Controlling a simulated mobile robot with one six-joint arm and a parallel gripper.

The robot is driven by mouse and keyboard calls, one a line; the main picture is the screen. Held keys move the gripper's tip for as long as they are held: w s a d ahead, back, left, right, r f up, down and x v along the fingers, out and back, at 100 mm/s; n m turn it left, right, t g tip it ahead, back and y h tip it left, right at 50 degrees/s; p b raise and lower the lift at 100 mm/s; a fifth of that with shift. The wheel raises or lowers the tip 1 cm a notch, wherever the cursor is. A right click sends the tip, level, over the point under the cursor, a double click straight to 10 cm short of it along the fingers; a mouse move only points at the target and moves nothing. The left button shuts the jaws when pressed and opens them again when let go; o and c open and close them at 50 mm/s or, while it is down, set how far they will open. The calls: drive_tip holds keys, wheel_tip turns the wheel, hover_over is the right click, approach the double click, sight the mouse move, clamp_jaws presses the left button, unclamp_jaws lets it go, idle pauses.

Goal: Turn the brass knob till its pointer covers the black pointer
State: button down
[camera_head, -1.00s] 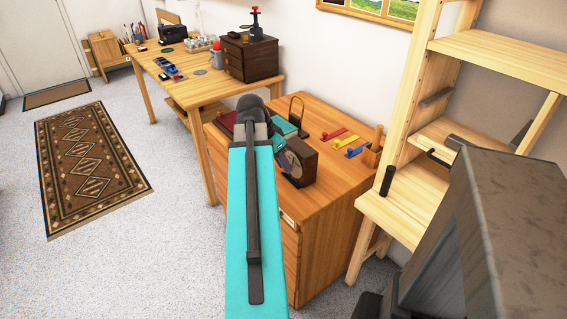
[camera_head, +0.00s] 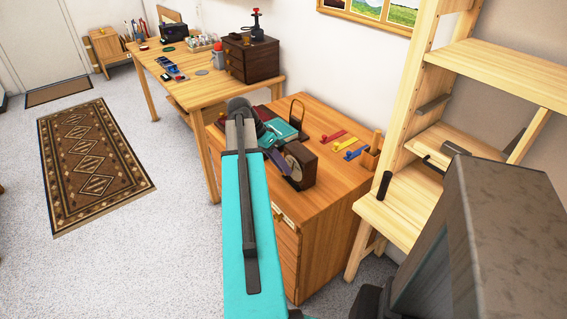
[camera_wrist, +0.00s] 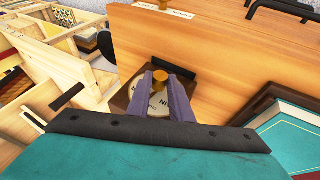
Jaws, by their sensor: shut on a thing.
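The brass knob (camera_wrist: 160,77) shows between the fingertips of my gripper (camera_wrist: 161,82) in the wrist view. The gripper is shut on it. Behind it is a pale round dial (camera_wrist: 157,104) with dark lettering, on a dark brown wooden box (camera_wrist: 122,99). My fingers hide part of the dial. I cannot make out the knob's pointer or the black pointer. In the head view, the brown box (camera_head: 308,160) stands on the wooden cabinet (camera_head: 335,205), and my gripper (camera_head: 290,170) reaches its dial face from the left.
A teal book (camera_head: 284,130) lies behind the box. Red, yellow and blue hooked pieces (camera_head: 334,135) lie to its right, beside a wooden holder (camera_head: 372,158). A pale shelf unit (camera_head: 400,205) stands at the right. The floor at left is clear around a patterned rug (camera_head: 92,165).

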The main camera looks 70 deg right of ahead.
idle(0.3)
drive_tip(key=c, duration=1.6)
unclamp_jaws()
drive_tip(key=v, duration=1.3)
drive_tip(key=shift+w+r+b, duration=0.3)
drive_tip(key=shift+b, duration=0.1)
